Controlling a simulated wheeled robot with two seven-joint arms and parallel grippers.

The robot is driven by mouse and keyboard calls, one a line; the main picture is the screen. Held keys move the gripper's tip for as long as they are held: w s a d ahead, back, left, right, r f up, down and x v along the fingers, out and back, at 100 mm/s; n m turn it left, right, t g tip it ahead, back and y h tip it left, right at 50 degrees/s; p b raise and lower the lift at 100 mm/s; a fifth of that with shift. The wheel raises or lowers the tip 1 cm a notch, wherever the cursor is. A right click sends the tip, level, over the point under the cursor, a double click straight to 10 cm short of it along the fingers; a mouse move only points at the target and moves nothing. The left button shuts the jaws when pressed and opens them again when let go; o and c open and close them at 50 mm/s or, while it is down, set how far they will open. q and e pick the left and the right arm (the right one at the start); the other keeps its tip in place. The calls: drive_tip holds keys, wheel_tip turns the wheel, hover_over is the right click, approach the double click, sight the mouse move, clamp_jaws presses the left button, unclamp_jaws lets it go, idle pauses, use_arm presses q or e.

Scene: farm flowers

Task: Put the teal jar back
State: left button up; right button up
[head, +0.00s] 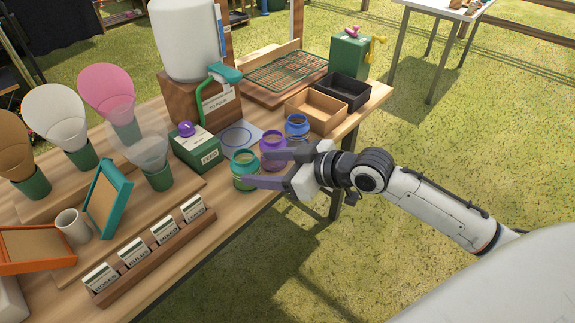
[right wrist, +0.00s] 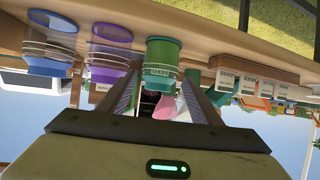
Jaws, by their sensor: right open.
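The teal jar (head: 244,168) stands upright near the front edge of the wooden table, left of a purple jar (head: 273,150) and a blue jar (head: 297,129). My right gripper (head: 254,168) reaches in from the right at jar height, open, its fingertips at the teal jar. The right wrist view is upside down. There the teal jar (right wrist: 162,65) shows between the two spread fingers, at or just beyond their tips. I cannot tell whether a finger touches it. My left gripper is not in view.
A green feed box (head: 194,148) with a purple knob stands behind the jars. A wooden card rack (head: 150,255) lies along the front edge at left. Brown (head: 315,111) and black (head: 345,92) trays sit beyond the blue jar. Open grass lies in front.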

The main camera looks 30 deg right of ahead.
drive_tip(key=v, duration=0.9)
drive_tip(key=s+f+m+h, duration=0.2)
drive_tip(key=s+f+m, duration=0.15)
drive_tip(key=f, duration=1.15)
drive_tip(key=s+a+f+g+h, duration=0.1)
drive_tip(key=s+a+f, duration=0.2)
drive_tip(key=s+f, duration=0.3)
drive_tip(key=s+a+f+g+h, duration=0.1)
drive_tip(key=s+a+f, duration=0.3)
drive_tip(key=s+f, duration=0.3)
drive_tip(key=shift+s+a+f+m, duration=0.2)
drive_tip(key=shift+f+m, duration=0.25)
drive_tip(key=shift+f, duration=0.2)
